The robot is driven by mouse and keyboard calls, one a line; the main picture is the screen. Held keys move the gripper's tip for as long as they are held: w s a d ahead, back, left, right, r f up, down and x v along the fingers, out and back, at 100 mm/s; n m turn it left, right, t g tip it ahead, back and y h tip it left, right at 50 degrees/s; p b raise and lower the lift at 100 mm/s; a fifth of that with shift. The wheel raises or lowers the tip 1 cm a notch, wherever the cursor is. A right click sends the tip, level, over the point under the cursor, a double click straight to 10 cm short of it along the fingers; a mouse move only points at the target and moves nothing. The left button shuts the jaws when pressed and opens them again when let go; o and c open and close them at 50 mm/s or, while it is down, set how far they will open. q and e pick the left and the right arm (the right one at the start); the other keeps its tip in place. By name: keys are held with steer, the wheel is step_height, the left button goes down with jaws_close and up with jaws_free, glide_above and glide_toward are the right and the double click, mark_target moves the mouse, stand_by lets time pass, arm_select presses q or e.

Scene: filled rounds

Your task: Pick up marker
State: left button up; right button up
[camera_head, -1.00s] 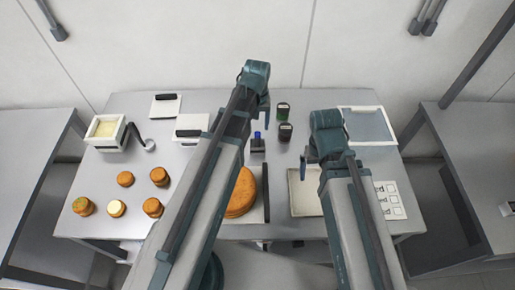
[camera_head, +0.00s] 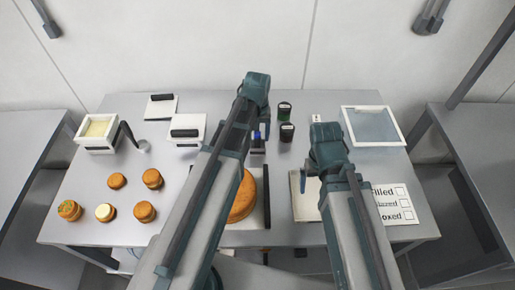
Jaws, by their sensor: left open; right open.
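A small upright item with a blue top (camera_head: 257,136) stands in a dark holder near the table's middle; it looks like the marker, but it is small and partly hidden by my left arm. My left gripper (camera_head: 266,128) is open, pointing down just above and beside it; whether they touch I cannot tell. My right gripper (camera_head: 304,182) is open and empty, over the left part of a pale flat board (camera_head: 306,207). A white checklist card (camera_head: 392,204) with printed words and boxes lies at the table's right front.
A large orange-brown round (camera_head: 243,198) lies partly behind my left arm. Several small rounds (camera_head: 117,181) sit at left. A glass-topped tray (camera_head: 374,126) is at back right.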

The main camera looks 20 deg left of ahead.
arm_select(q)
jaws_close()
stand_by(0.3)
stand_by(1.1)
